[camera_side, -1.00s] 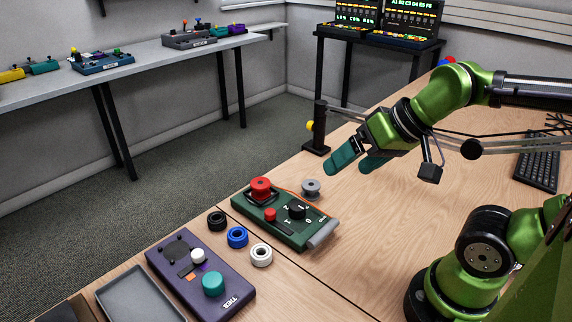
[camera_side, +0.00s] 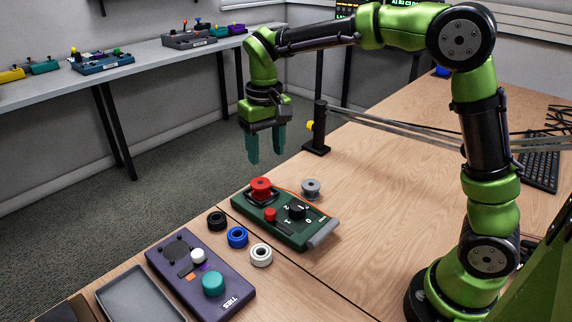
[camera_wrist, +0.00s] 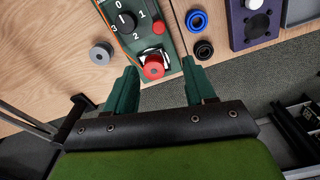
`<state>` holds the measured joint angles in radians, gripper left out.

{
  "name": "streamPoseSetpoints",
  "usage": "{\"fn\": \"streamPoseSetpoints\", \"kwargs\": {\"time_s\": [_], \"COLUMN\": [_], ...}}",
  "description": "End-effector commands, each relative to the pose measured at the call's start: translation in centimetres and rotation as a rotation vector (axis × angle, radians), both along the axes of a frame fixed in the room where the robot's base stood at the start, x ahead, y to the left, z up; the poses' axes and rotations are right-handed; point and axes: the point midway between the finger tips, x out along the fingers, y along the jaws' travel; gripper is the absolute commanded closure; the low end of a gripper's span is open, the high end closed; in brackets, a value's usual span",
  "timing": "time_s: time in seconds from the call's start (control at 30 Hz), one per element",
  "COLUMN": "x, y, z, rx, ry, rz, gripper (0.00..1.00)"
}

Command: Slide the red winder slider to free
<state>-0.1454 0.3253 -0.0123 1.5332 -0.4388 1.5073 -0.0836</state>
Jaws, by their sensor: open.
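The green winder box (camera_side: 291,233) lies on the table. A red spool-shaped part (camera_side: 261,186) stands in a black square frame at its far left end. A smaller red knob (camera_side: 270,214) and a black numbered dial (camera_side: 296,210) sit on its top. I cannot tell for sure which red part is the slider. My gripper (camera_side: 266,157) is open, empty and pointing down, above and apart from the red spool part. In the wrist view the red spool part (camera_wrist: 153,68) shows between the spread fingers (camera_wrist: 160,74), with the small red knob (camera_wrist: 158,27) beyond it.
A grey spool (camera_side: 311,187) stands beside the box. Black (camera_side: 216,220), blue (camera_side: 237,236) and white (camera_side: 261,254) rings lie near it. A purple box (camera_side: 221,288) and a grey tray (camera_side: 126,305) are in front. A black post (camera_side: 318,130) stands behind.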

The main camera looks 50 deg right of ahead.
Motion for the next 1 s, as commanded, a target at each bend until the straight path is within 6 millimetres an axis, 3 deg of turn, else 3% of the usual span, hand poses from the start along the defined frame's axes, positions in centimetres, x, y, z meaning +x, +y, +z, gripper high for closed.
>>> {"fn": "streamPoseSetpoints", "kwargs": {"time_s": [0.23,0.7,1.0], "x": [-0.5,-0.5,-0.4], "y": [0.0,0.0,0.0], "z": [-2.2,-12.3,-16.2], "rx": [0.001,0.002,0.002], "ry": [0.020,0.020,0.016], "rz": [-0.004,-0.004,-0.004], "gripper": [0.46,0.46,0.46]}}
